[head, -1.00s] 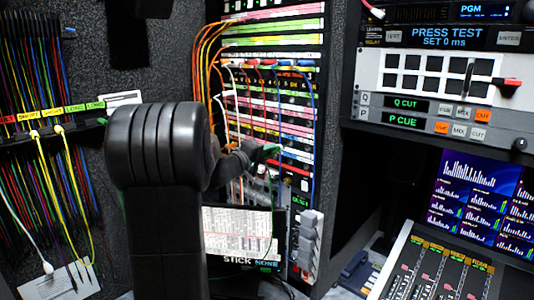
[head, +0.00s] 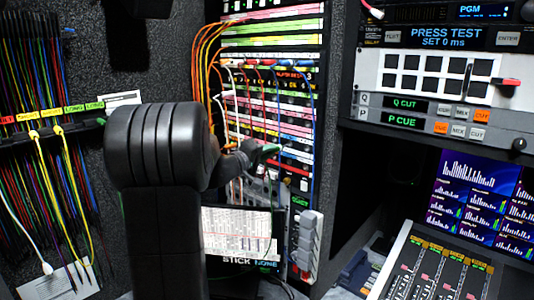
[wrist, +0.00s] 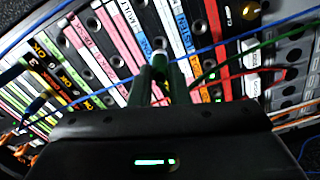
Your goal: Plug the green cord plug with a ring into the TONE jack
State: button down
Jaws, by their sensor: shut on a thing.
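My gripper (wrist: 160,82) is shut on a green plug (wrist: 159,60), which shows between the fingertips in the wrist view. A pale band shows near the plug's tip, close in front of the jack panel (wrist: 127,70). I cannot tell whether the tip touches the panel. A green cord (wrist: 235,58) runs off to the right. In the head view my gripper (head: 262,153) is at the patch bay (head: 290,101), below the rows of plugged cords.
Blue cords (wrist: 225,42) and a red cord (wrist: 240,72) cross the panel near my gripper. Orange cords (head: 203,50) hang at the bay's left side. A screen (head: 238,232) stands below, with a grey block (head: 308,240) to its right.

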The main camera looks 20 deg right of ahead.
aim_at(281, 146)
jog(key=shift+x, duration=2.1)
jog(key=c, duration=1.3)
grip_release()
jog(key=b+v, duration=0.2)
jog(key=v, duration=1.1)
jog(key=shift+a, duration=0.4)
jog(key=shift+s+d, duration=0.1)
jog(key=p+x, duration=0.2)
jog(key=x, duration=1.1)
jog(key=shift+d, duration=0.3)
jog(key=shift+a, duration=0.3)
